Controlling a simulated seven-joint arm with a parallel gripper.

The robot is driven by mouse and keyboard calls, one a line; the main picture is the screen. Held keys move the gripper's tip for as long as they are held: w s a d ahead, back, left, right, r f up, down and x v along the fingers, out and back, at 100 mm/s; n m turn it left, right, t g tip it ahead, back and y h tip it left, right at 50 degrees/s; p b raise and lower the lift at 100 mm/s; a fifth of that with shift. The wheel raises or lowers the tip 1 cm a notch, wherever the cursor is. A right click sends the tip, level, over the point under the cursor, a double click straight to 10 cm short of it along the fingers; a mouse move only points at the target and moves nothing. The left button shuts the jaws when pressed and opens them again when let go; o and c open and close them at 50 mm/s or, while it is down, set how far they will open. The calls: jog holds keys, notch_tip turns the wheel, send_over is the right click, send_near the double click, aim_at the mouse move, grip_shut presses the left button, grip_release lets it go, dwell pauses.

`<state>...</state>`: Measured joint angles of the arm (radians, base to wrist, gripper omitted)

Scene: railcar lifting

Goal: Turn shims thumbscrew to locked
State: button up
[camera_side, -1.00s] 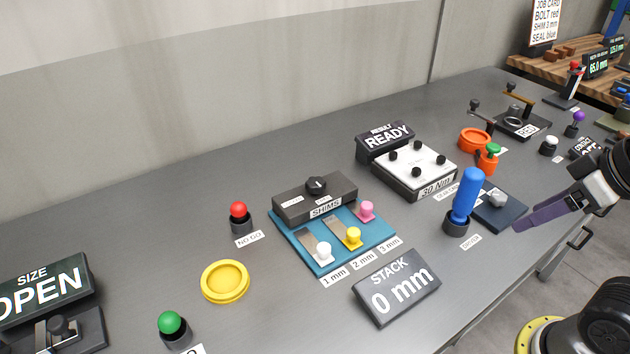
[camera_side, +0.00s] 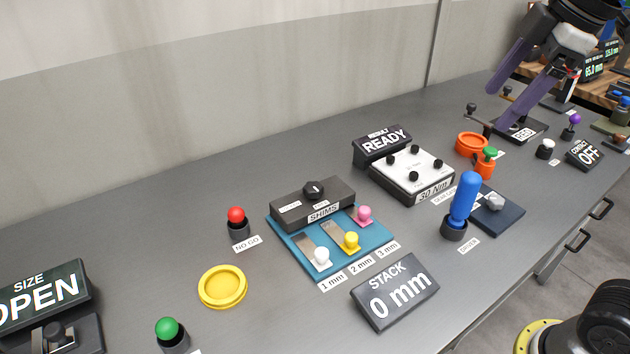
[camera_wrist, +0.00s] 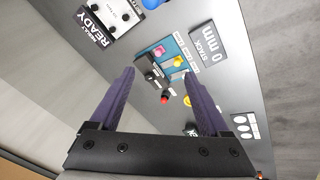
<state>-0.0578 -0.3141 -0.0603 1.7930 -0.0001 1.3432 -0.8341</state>
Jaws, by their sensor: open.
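The shims thumbscrew (camera_side: 314,189) is a small black knob with a light mark on top of the dark SHIMS block (camera_side: 338,199). The block sits at the back of a blue tray (camera_side: 376,238) holding shims with white, yellow and pink knobs. My gripper (camera_side: 527,85) is high at the upper right in the side view, well away from the thumbscrew. Its two purple fingers are apart with nothing between them. In the wrist view the SHIMS block (camera_wrist: 150,72) shows beyond and between the open fingers (camera_wrist: 160,84). The small labels beside the thumbscrew are too small to read.
A red NO GO button (camera_side: 236,216) stands left of the block. A READY display (camera_side: 383,146) and white 30 Nm box (camera_side: 412,174) stand right of it. The blue driver (camera_side: 464,200) stands upright nearby. The STACK 0 mm sign (camera_side: 396,291) is in front.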

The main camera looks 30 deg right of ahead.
jog(key=w+a+r+n+g, duration=0.1)
jog(key=w+n, duration=0.1)
jog(key=w, duration=0.3)
jog(key=w+a+r+n, duration=0.2)
jog(key=w, duration=0.3)
jog(key=n+g, duration=0.3)
jog(key=n, duration=0.1)
send_over(313, 187)
notch_tip(313, 187, down, 16)
notch_tip(313, 187, down, 14)
jog(key=shift+c, duration=0.2)
grip_shut()
